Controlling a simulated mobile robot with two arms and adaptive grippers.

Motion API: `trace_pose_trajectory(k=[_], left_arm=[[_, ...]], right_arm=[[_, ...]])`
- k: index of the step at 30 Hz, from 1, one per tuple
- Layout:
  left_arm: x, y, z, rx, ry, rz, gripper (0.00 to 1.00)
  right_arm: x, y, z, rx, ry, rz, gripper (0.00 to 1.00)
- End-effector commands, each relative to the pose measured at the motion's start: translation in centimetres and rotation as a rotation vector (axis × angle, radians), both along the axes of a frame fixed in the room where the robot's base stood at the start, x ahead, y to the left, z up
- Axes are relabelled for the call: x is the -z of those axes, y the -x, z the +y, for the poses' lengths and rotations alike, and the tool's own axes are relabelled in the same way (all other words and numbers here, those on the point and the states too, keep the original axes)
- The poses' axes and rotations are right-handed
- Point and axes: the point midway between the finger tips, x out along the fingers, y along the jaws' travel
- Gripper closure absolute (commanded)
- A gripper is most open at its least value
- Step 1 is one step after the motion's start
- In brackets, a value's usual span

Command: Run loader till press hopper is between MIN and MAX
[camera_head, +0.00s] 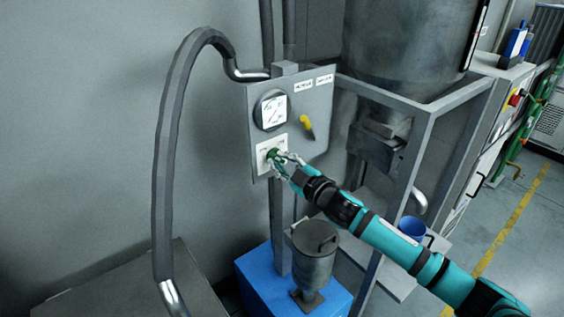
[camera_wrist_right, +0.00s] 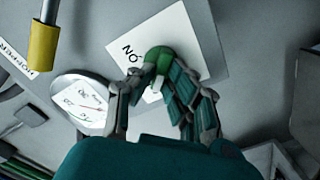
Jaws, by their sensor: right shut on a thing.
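A grey control panel (camera_head: 309,100) stands on a post. It carries a round gauge (camera_head: 271,109), a yellow-handled lever (camera_head: 306,126) and a white plate with a green knob (camera_head: 272,153). My right gripper (camera_head: 283,161) reaches the panel from the lower right and is shut on the green knob. In the right wrist view its fingers close on the green knob (camera_wrist_right: 158,60) over the white plate; the plate's lettering is partly hidden. The large grey hopper (camera_head: 405,45) is behind, with a dark vertical strip at its right edge; its level cannot be read. My left gripper is not in view.
A thick grey hose (camera_head: 170,150) arches on the left. A lidded metal canister (camera_head: 315,255) stands on a blue base (camera_head: 262,285) below the panel. A metal frame (camera_head: 412,150) surrounds the hopper, and a blue cup (camera_head: 412,227) sits beside my right arm. Open floor lies at right.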

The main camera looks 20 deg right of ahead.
Motion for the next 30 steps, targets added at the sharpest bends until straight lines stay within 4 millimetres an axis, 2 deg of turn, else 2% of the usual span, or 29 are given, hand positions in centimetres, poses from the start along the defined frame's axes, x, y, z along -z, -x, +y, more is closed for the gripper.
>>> trace_pose_trajectory(k=[8, 14, 30], left_arm=[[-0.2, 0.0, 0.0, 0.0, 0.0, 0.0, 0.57], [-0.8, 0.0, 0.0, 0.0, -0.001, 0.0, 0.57], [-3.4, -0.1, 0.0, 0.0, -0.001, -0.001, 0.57]], right_arm=[[0.0, 0.0, 0.0, 0.0, -0.026, 0.011, 1.0], [-0.1, 0.0, 0.0, -0.001, -0.114, 0.042, 1.0], [-0.3, -0.1, -0.2, 0.001, -0.571, 0.208, 1.0]])
